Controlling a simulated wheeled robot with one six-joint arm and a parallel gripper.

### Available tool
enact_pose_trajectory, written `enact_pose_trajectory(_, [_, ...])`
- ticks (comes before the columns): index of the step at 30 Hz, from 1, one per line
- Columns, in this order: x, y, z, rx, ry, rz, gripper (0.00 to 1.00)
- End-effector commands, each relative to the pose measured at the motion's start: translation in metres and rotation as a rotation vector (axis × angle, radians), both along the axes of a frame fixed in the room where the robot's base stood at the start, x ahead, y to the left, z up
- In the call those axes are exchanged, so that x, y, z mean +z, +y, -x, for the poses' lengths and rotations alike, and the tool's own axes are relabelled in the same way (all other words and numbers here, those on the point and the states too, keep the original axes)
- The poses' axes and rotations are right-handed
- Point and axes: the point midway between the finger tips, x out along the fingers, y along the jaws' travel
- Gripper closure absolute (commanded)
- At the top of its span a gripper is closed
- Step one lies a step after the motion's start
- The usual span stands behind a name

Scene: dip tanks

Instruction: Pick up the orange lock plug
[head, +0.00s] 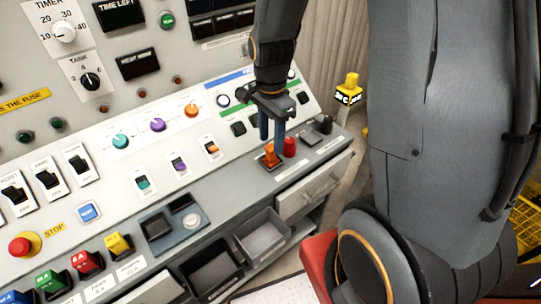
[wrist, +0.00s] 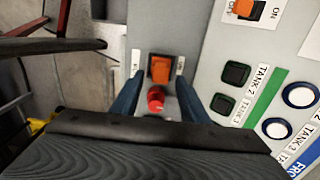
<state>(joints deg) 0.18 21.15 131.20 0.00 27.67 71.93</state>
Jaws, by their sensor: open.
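The orange lock plug (head: 270,155) stands upright on the console's lower ledge, beside a red plug (head: 289,146). In the wrist view the orange plug (wrist: 160,68) sits ahead of my fingers, with the red plug (wrist: 156,98) nearer to me. My gripper (head: 272,130) points down above the ledge, just over the two plugs. In the wrist view its two blue fingers (wrist: 158,100) are apart, one on each side of the plugs. My gripper is open and holds nothing. The fingers hide little of the orange plug.
A black plug (head: 325,124) stands further right on the ledge. The sloped panel behind holds an orange switch (head: 212,147), dark square buttons (wrist: 235,74) and round white buttons (wrist: 298,95). Open grey bins (head: 262,235) hang below the ledge. Red, green and yellow blocks (head: 118,245) stand at lower left.

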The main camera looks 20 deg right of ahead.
Motion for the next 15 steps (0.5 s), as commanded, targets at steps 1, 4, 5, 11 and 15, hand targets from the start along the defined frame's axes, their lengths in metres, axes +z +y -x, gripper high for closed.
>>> enact_pose_trajectory(1, [-0.004,0.0,0.001,0.001,0.003,0.0,0.59])
enact_pose_trajectory(4, [-0.015,0.001,0.001,0.001,0.005,0.001,0.59])
enact_pose_trajectory(5, [-0.018,0.001,0.0,0.001,0.003,0.0,0.59])
enact_pose_trajectory(11, [-0.041,0.001,0.0,0.002,0.002,0.0,0.59])
enact_pose_trajectory(15, [-0.048,0.001,-0.001,0.002,0.0,0.0,0.59])
